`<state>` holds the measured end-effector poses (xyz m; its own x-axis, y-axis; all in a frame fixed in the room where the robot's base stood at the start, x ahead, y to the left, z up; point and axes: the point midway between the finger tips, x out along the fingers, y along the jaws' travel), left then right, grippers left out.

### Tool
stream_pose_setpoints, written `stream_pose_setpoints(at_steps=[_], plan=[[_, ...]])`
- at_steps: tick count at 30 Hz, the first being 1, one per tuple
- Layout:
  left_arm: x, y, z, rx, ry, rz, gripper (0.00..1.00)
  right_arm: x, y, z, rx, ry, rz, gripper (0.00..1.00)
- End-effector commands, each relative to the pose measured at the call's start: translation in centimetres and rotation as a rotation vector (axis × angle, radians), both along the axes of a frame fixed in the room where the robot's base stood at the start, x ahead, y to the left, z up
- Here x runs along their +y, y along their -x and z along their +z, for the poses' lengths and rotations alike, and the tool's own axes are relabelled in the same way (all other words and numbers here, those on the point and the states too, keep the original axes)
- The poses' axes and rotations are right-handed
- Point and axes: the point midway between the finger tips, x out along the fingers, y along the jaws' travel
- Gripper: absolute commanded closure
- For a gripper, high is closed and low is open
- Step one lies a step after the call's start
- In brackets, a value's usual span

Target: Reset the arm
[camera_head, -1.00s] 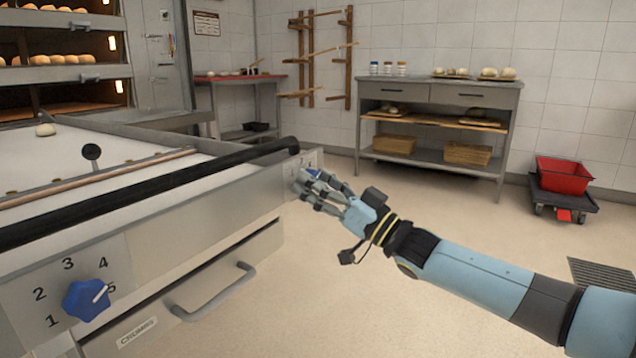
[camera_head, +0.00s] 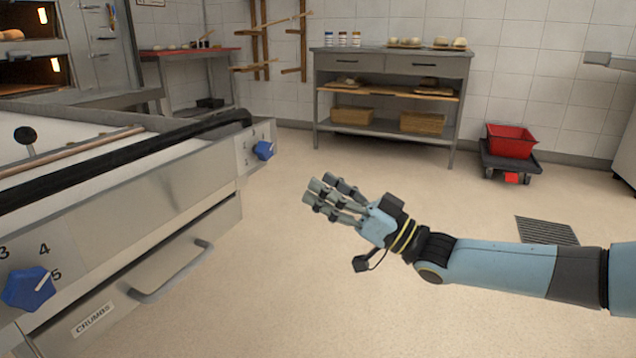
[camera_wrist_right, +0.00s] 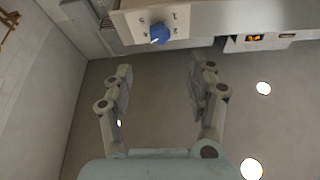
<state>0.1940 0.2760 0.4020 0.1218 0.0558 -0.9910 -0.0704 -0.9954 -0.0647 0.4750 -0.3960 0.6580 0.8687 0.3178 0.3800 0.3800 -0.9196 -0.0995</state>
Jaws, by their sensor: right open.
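My right gripper (camera_head: 338,200) is open and empty in the head view, held over bare floor to the right of the machine's corner. In the right wrist view its two fingers (camera_wrist_right: 158,90) stand wide apart with nothing between them. A blue knob (camera_head: 264,150) on the machine's end panel is to the left of the gripper, clear of the fingertips. It also shows in the right wrist view (camera_wrist_right: 159,33), beyond the fingers. A second blue knob (camera_head: 28,289) is on the near panel with printed numbers. My left gripper is not in view.
The steel machine (camera_head: 130,255) with a black bar and a crumbs drawer (camera_head: 165,272) fills the left side. A grey table (camera_head: 463,75) stands at the back wall. A red bin (camera_head: 511,140) sits on a dark dolly. The floor between is clear.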

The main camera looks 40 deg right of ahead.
Motion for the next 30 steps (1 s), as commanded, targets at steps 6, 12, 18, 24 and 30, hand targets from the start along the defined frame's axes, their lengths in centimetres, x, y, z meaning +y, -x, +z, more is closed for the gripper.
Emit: stream_pose_setpoints(at_steps=[6, 12, 18, 24, 30], plan=[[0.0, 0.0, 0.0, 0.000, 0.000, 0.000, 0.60, 0.0, 0.0, 0.0, 0.000, 0.000, 0.000, 0.42], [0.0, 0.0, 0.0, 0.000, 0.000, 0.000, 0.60, 0.0, 0.0, 0.0, 0.000, -0.001, 0.000, 0.42], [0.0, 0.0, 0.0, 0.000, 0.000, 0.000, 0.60, 1.0, 2.0, -2.4, 0.047, -0.044, -0.014, 0.42], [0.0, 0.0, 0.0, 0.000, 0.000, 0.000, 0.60, 6.4, 5.7, -9.6, 0.343, -0.107, -0.130, 0.42], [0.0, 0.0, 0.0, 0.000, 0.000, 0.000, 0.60, 10.1, 10.3, -17.9, 0.805, 0.015, -0.262, 0.42]])
